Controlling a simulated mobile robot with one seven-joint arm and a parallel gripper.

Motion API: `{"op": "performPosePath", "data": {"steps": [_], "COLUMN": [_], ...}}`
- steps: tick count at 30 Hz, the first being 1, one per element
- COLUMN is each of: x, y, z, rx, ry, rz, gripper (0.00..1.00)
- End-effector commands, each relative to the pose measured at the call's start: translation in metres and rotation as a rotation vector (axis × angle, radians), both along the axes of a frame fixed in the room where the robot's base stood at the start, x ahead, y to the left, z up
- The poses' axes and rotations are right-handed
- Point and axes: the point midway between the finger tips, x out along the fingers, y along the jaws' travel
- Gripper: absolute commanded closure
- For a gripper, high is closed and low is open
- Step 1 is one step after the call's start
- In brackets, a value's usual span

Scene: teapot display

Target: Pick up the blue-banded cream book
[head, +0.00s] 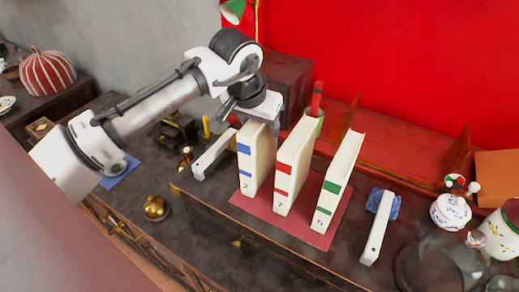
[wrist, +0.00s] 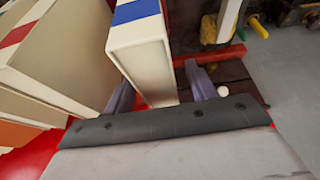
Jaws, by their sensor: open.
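The blue-banded cream book (head: 255,158) stands upright at the left of a row of three on a red mat (head: 303,232). In the wrist view the book (wrist: 143,62) is close, with its blue band at the top edge. My gripper (head: 255,112) is at the top of this book in the head view. In the wrist view my gripper (wrist: 160,82) is open, with one finger on each side of the book's near end. Whether either finger touches it I cannot tell. The left finger is partly hidden by the book.
The red-banded book (head: 292,170) stands close to the right, then the green-banded book (head: 336,185). A white bar (head: 213,153) lies to the left and another white bar (head: 378,228) to the right. A brass pot (head: 156,208) and a floral jar (head: 451,211) also stand here.

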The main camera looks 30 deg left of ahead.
Motion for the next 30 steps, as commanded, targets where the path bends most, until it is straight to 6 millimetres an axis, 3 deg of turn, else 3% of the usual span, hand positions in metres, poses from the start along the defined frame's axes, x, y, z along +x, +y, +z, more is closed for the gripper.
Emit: {"op": "performPosePath", "data": {"steps": [3, 16, 30], "x": [0.0, 0.0, 0.0003], "y": [-0.0001, -0.0001, 0.0], "z": [0.0, 0.0, 0.001], "rx": [0.0, 0.0, 0.0], "ry": [0.0, 0.0, -0.002], "rz": [0.0, 0.0, 0.0], "gripper": [0.44, 1.0, 1.0]}}
